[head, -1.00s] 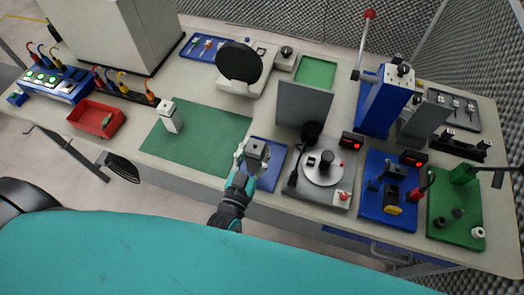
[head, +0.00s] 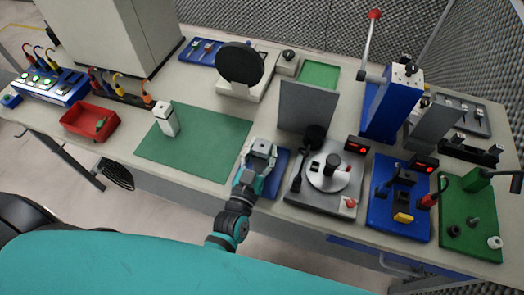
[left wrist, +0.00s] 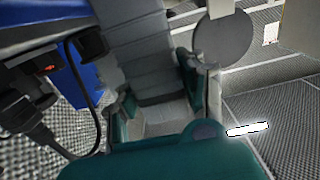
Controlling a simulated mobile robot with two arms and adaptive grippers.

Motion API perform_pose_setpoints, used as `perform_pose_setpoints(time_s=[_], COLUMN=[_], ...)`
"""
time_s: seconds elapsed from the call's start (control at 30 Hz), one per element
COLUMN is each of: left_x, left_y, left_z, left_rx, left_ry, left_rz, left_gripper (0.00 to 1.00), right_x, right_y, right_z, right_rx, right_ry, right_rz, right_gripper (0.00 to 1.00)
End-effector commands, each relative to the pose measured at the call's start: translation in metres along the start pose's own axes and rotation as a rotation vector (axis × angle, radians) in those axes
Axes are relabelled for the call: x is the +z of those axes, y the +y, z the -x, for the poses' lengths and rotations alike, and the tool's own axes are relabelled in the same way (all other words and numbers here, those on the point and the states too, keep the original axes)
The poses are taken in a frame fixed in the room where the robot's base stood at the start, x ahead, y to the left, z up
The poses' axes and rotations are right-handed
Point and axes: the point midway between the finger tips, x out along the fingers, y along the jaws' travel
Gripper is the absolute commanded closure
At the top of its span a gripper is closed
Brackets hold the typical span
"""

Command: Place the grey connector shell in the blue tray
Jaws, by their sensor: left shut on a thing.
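The grey connector shell (head: 262,148) is a small blocky piece between the fingers of my left gripper (head: 260,157). The gripper is shut on it and hides part of it. In the left wrist view, the teal fingers of the left gripper (left wrist: 158,95) show close up with grey surfaces between them. The blue tray (head: 279,165) lies flat on the bench. My left gripper is over its left part and hides much of it. I cannot tell whether the shell touches the tray. My right gripper is not in view.
A green mat (head: 205,145) with a white block (head: 165,119) lies left of the tray. A grey fixture with a round plate (head: 328,170) stands close on the right. A grey upright panel (head: 307,107) stands behind. A red bin (head: 90,120) is further left.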

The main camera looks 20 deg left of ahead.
Motion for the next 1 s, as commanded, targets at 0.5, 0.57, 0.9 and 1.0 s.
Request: perform_pose_setpoints(time_s=[0.5,0.57,0.9,1.0], left_x=[0.001,-0.003,0.003,0.003], left_y=[0.000,0.000,0.000,0.000], left_z=[0.000,0.000,0.063,0.084], left_rx=[0.000,0.000,0.001,0.001], left_ry=[0.000,0.000,-0.004,-0.005], left_rz=[0.000,0.000,-0.001,-0.001], left_gripper=[0.37,0.37,0.37,0.37], right_x=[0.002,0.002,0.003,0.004], right_y=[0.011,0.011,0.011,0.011], right_z=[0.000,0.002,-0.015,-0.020], right_rx=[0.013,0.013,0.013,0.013], right_ry=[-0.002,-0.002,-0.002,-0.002], right_rz=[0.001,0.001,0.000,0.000], right_gripper=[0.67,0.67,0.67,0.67])
